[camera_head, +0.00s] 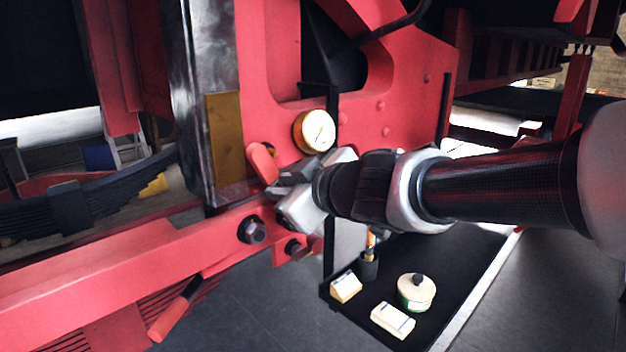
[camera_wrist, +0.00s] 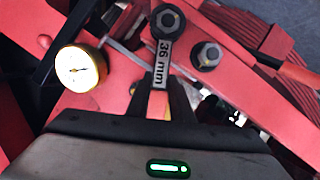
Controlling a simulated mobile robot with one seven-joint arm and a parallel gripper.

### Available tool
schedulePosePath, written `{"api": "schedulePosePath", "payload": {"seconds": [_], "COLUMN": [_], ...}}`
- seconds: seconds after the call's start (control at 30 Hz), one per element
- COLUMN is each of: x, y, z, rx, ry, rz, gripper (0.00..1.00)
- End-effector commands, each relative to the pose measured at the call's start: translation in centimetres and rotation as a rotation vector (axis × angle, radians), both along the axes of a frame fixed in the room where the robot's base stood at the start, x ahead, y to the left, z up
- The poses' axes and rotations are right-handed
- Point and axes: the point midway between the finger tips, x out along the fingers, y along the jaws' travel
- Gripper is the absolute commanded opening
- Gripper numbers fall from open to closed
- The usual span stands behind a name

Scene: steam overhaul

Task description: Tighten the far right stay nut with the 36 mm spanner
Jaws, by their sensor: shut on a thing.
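My gripper (camera_head: 285,192) is shut on the 36 mm spanner, in front of the red frame. In the wrist view, the spanner (camera_wrist: 162,65) points up and away from the fingers (camera_wrist: 160,98), with "36 mm" on its shank. Its ring end lies over or around a dark round nut or bolt end; I cannot tell how fully it is seated. A second stay nut (camera_wrist: 207,55) stands uncovered to its right on the red beam. In the head view, dark nuts show on the beam (camera_head: 252,230) and lower bracket (camera_head: 293,248). The spanner is mostly hidden there by my gripper.
A brass-rimmed gauge (camera_head: 315,131) sits close behind my gripper. A red-handled tool (camera_head: 175,310) hangs below the beam. A black tray or table (camera_head: 455,262) below holds a round tin (camera_head: 416,291), a small box (camera_head: 346,287) and a white block (camera_head: 392,320). Grey floor is open at right.

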Motion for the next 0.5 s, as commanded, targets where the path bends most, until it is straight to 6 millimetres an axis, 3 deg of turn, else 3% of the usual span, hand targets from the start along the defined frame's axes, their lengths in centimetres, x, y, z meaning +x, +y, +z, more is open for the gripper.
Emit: {"api": "schedulePosePath", "payload": {"seconds": [0.5], "x": [0.42], "y": [-0.33], "z": [0.73], "rx": [0.032], "ry": [0.036], "rz": [0.0], "gripper": [0.0]}}
